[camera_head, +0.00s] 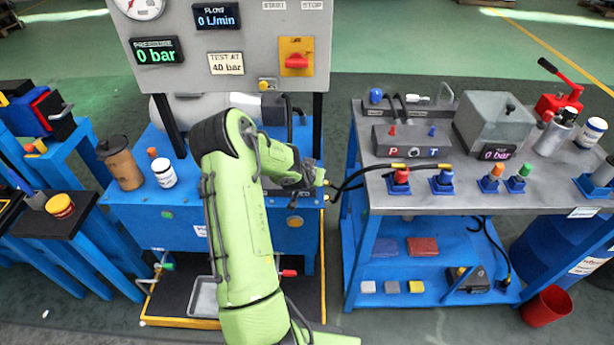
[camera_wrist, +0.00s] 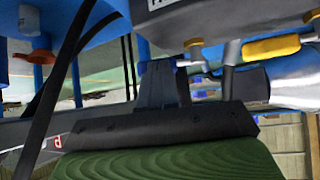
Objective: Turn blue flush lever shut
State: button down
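My gripper (camera_head: 314,176) is at the right end of the blue power-unit stand (camera_head: 210,208) in the head view, small and partly hidden by my arm. In the wrist view its dark fingers (camera_wrist: 162,84) stand close together, and any gap between them is unclear. A small blue piece (camera_wrist: 150,65) shows right at the fingertips. I cannot tell whether it is the flush lever or whether the fingers touch it. Beside it are a brass fitting (camera_wrist: 194,50) and a yellow handle (camera_wrist: 271,48). In the head view no blue flush lever is clearly visible near my gripper.
The right bench (camera_head: 440,200) carries a P/O/T block (camera_head: 411,148), hose couplings and a grey tank (camera_head: 494,122). Black hoses (camera_head: 350,182) run close to my gripper. The control panel (camera_head: 225,88) stands behind my arm. A narrow gap separates the stands.

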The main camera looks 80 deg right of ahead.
jog(key=shift+s+d+n+t, duration=0.3)
jog(key=shift+s+n+t, duration=0.1)
jog(key=shift+n+t, duration=0.35)
jog(key=shift+s+d+n+b, duration=0.25)
jog(key=shift+d+b, duration=0.15)
jog(key=shift+b, duration=0.15)
jog(key=shift+s+d+n+t, duration=0.1)
jog(key=shift+d+n+t, duration=0.2)
jog(key=shift+n+t, duration=0.3)
jog(key=shift+f+b, duration=0.1)
jog(key=shift+b, duration=0.2)
